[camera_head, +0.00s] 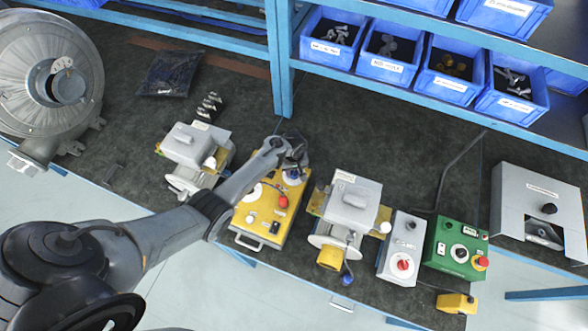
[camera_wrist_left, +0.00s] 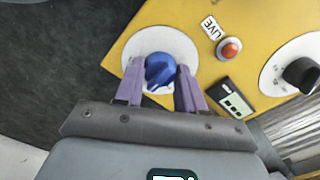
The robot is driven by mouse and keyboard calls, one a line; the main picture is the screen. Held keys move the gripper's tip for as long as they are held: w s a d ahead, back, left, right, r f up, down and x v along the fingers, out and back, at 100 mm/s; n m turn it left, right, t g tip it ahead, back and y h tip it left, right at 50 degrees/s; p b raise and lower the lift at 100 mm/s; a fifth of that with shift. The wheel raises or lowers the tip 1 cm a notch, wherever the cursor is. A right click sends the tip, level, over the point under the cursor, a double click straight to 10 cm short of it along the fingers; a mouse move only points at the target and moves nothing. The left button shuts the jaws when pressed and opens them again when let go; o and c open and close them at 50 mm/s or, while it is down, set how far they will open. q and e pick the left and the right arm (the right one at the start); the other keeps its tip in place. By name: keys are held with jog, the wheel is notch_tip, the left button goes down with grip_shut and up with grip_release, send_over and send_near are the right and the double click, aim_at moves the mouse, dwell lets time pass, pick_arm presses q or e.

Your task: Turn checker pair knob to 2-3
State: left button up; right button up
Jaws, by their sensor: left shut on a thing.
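The yellow checker box (camera_head: 262,212) stands on the bench in the middle of the head view, and its panel fills the upper right of the left wrist view (camera_wrist_left: 190,28). A blue knob (camera_wrist_left: 160,70) on a round white dial (camera_wrist_left: 146,42) stands near the panel's edge. My left gripper (camera_wrist_left: 160,82) has its two purple fingers on either side of this knob, shut on it. In the head view the gripper (camera_head: 292,165) is over the box's far end and covers part of the knob. The dial's markings and the knob's pointing direction cannot be read.
The panel also has a red lamp (camera_wrist_left: 230,48) by a LIVE label, a small display (camera_wrist_left: 236,100) and a black knob (camera_wrist_left: 302,73). Grey machines stand left (camera_head: 197,148) and right (camera_head: 350,205) of the box. Blue bins (camera_head: 390,50) sit behind.

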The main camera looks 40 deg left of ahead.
pick_arm(q)
jog(key=shift+m+p, duration=0.55)
jog(key=shift+m, duration=1.55)
jog(key=o, duration=1)
jog(key=shift+o, duration=0.2)
jog(key=shift+r, duration=0.15)
jog(key=shift+r, duration=0.3)
notch_tip(320, 180, up, 10)
jog(key=p, duration=0.2)
